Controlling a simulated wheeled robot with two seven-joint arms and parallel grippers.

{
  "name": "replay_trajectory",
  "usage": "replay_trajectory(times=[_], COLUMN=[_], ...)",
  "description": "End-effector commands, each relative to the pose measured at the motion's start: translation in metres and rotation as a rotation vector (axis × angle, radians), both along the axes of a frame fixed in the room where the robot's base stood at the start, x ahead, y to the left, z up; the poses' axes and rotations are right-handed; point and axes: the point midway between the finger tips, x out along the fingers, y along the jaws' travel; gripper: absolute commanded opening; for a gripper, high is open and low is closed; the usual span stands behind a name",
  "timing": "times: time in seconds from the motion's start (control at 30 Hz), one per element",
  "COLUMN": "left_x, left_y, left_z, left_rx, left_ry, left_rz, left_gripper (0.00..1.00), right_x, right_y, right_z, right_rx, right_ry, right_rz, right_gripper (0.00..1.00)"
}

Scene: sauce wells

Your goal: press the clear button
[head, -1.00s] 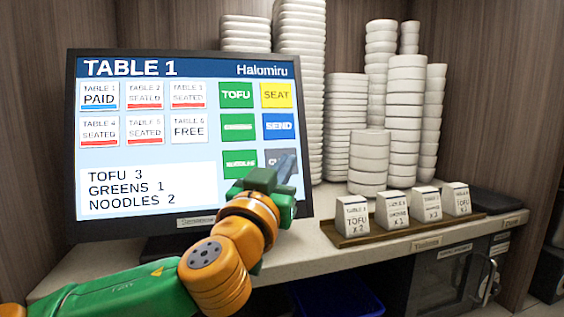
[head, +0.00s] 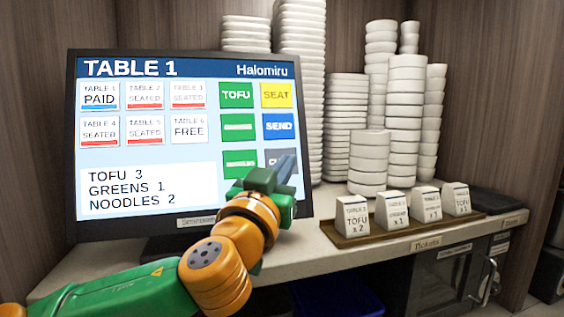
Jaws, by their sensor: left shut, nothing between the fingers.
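The touch screen (head: 190,140) stands on the counter and reads TABLE 1, with TOFU 3, GREENS 1 and NOODLES 2 in its lower box. The grey clear button (head: 274,157) is at the lower right of the screen's button grid, partly covered by my left gripper, so only the start of its label shows. My left gripper (head: 285,168) is shut and empty, its fingertips in front of the grey button. I cannot tell whether they touch it. My right gripper is not in view.
Green TOFU (head: 236,95), yellow SEAT (head: 276,95) and blue SEND (head: 278,126) buttons lie near the grey one. Stacks of white bowls (head: 405,110) stand behind. A wooden tray (head: 345,241) with several order cards sits to the right.

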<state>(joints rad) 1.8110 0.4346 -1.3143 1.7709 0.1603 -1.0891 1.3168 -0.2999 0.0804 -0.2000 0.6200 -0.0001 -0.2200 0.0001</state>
Motion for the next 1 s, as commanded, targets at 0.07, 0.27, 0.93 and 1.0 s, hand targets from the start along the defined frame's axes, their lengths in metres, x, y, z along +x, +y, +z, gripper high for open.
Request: replay_trajectory(times=[0.07, 0.27, 0.93, 1.0], left_x=[0.0, 0.0016, 0.0091, 0.0099], left_y=[0.0, 0.0004, 0.0029, 0.0032], left_z=[0.0, -0.0012, -0.0029, -0.0032], left_rx=[0.0, -0.001, -0.001, 0.0], left_ry=[0.0, 0.0, 0.0, 0.0], left_rz=[0.0, 0.0, 0.0, 0.0], left_gripper=[0.0, 0.0, 0.0, 0.0], right_x=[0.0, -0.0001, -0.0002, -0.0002], right_y=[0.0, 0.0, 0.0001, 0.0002], right_z=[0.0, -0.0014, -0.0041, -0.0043], right_rx=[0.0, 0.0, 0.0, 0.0], right_ry=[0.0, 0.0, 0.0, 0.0], right_rz=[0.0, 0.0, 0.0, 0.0], right_gripper=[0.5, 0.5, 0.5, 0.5])
